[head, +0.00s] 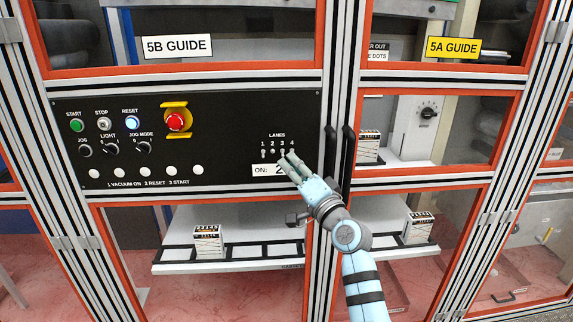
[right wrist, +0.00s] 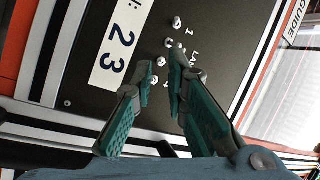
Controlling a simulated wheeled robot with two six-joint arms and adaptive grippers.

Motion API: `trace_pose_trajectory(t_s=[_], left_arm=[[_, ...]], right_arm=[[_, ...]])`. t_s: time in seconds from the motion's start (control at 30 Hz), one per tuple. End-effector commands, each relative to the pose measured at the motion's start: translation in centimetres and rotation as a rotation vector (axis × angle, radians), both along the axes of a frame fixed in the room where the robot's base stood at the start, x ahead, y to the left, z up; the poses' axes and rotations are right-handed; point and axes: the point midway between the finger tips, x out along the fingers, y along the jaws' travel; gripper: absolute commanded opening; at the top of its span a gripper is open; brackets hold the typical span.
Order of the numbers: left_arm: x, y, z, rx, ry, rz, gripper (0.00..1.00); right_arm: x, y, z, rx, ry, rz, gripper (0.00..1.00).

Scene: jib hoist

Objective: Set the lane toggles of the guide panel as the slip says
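The black guide panel (head: 215,165) carries a row of small lane toggles marked 1, 2, 3 and 4 under the word LANES. A white slip (head: 262,170) below them starts "ON:"; in the right wrist view the slip (right wrist: 119,45) shows "2 3". My right gripper (head: 287,157) is at the lane 3 and 4 toggles and covers part of the slip. In the right wrist view its fingers (right wrist: 162,66) are apart, with the lane 3 toggle (right wrist: 161,62) between the tips; contact is unclear. I cannot tell which way each toggle points. My left gripper is out of view.
The panel also holds a red emergency button (head: 177,121), a lit reset button (head: 132,123) and several knobs. Dark door handles (head: 331,150) stand just right of the toggles. A shelf (head: 170,268) with a small box (head: 208,243) lies below.

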Motion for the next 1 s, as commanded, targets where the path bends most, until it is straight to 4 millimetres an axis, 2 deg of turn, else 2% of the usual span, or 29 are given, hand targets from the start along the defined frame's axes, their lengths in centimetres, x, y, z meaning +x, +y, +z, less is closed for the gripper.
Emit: trace_pose_trajectory(t_s=[0.1,0.2,0.5,0.6,0.77,0.87,1.0], left_arm=[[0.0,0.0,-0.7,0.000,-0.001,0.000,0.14],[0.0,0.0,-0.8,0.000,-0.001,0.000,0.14],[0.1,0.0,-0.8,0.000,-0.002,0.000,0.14],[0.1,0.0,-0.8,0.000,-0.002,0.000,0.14],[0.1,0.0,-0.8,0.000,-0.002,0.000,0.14],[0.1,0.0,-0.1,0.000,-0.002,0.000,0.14],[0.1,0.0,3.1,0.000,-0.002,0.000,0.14]], right_arm=[[1.7,0.7,0.2,0.000,0.000,0.000,0.14],[2.4,1.0,0.3,-0.001,0.000,-0.001,0.14],[2.6,1.1,0.5,-0.001,0.001,-0.002,0.14],[2.6,1.1,0.4,-0.001,0.001,-0.002,0.00],[2.6,1.1,0.5,-0.001,0.001,-0.001,0.00],[2.6,1.1,0.7,-0.002,0.009,-0.001,0.00],[2.6,1.1,1.6,-0.002,0.058,-0.001,0.00]])
